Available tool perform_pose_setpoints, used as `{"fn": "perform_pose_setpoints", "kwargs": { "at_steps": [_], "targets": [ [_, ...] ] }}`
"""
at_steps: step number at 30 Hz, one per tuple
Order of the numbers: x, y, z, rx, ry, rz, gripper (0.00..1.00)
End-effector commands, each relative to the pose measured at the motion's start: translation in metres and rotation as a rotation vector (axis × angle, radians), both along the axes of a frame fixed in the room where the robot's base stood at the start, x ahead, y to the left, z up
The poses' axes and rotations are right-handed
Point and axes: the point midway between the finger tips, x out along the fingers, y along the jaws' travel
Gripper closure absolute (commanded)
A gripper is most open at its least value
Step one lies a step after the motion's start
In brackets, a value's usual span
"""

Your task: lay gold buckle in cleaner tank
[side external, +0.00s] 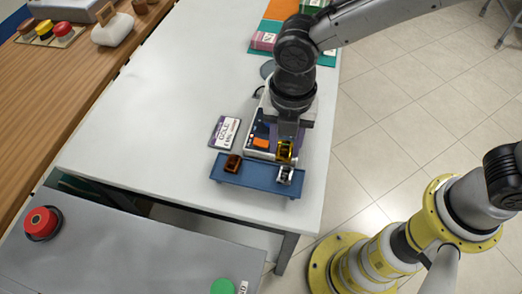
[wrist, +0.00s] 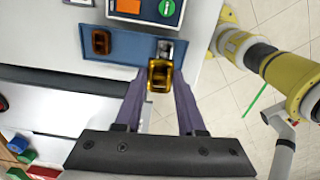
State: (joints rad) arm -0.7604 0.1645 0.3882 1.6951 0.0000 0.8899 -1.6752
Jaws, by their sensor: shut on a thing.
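The gold buckle (side external: 284,151) is pinched between the fingertips of my gripper (side external: 287,141). In the wrist view the gold buckle (wrist: 159,76) sits between the two finger ends (wrist: 160,84). The cleaner tank (side external: 258,152) stands just behind the blue tray, with an orange display on its front. My gripper and wrist hide much of it, including most of its opening. The wrist view shows only its front panel (wrist: 133,18) at the top edge. The buckle appears near the tank's front right corner and the tray's right end; its exact height is unclear.
The blue tray (side external: 237,178) holds a brown buckle (side external: 232,163) at left and a silver buckle (side external: 285,175) at right, close to the held one. A printed card (side external: 225,133) lies left of the tank. The white table (side external: 165,105) is clear farther left.

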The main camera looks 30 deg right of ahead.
Motion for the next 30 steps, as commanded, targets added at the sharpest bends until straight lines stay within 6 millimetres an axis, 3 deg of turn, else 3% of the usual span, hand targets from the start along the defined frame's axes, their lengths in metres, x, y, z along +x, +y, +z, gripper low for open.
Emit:
{"fn": "perform_pose_setpoints", "kwargs": {
  "at_steps": [9,17,20,23,26,30],
  "targets": [
    [-0.043,-0.041,0.024,-0.002,0.001,0.000,1.00],
    [-0.052,-0.049,0.036,-0.001,0.001,-0.002,1.00],
    [-0.040,-0.040,0.046,-0.001,0.001,-0.007,1.00],
    [-0.012,-0.032,0.052,-0.002,0.002,-0.047,1.00],
    [0.031,-0.031,0.055,-0.003,0.003,-0.117,1.00],
    [0.092,-0.046,0.050,-0.004,0.005,-0.229,1.00]
  ]
}}
